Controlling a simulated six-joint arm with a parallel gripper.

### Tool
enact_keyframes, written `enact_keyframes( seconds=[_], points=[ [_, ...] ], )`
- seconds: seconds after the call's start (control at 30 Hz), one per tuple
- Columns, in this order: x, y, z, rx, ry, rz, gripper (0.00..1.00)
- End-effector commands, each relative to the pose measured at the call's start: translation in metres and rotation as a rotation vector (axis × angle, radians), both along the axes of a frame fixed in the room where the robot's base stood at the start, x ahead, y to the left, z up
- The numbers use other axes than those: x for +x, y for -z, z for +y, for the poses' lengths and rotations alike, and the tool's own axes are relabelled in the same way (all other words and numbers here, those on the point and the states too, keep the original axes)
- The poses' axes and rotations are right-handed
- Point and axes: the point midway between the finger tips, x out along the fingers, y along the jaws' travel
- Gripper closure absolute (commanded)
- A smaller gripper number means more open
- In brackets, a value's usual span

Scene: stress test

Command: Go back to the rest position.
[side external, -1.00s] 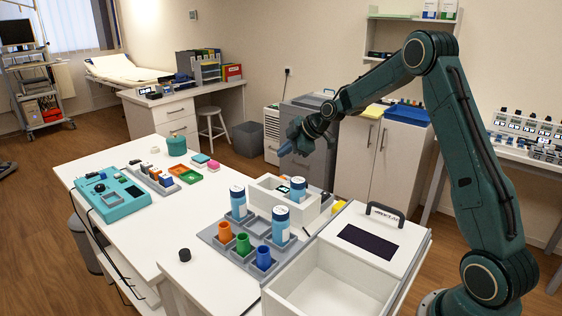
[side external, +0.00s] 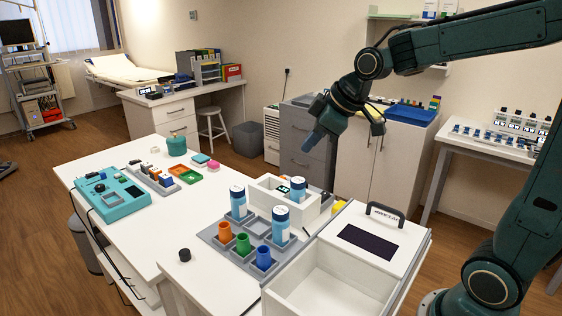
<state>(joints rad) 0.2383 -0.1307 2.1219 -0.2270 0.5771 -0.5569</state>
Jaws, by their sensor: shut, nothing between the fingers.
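My gripper (side external: 309,143) hangs above the far right part of the white table (side external: 130,235), pointing down and to the left. Its fingers are shut with nothing seen between them. It is clear of everything on the table. Below it stands a white open box (side external: 265,196) with small items inside. Blue-and-white bottles (side external: 281,226) stand in a grey rack (side external: 222,243) in front of that box.
An orange cup (side external: 225,233), green cup (side external: 243,243) and blue cup (side external: 264,258) stand in the rack. A white bin with a handled lid (side external: 372,240) is at the front right. A teal device (side external: 113,195) lies at the left. Air above the table is free.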

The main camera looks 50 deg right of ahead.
Motion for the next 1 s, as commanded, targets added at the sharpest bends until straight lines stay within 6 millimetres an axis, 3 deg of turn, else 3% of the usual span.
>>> enact_keyframes(
  seconds=[0.27, 0.6, 0.8, 1.0],
  points=[
    [-0.072, -0.009, 0.024, 0.059, 0.137, 0.039, 1.0],
    [-0.157, 0.0, 0.039, 0.142, 0.322, 0.081, 1.0],
    [-0.192, 0.011, 0.04, 0.18, 0.407, 0.099, 1.0],
    [-0.205, 0.016, 0.04, 0.196, 0.443, 0.107, 1.0]
  ],
)
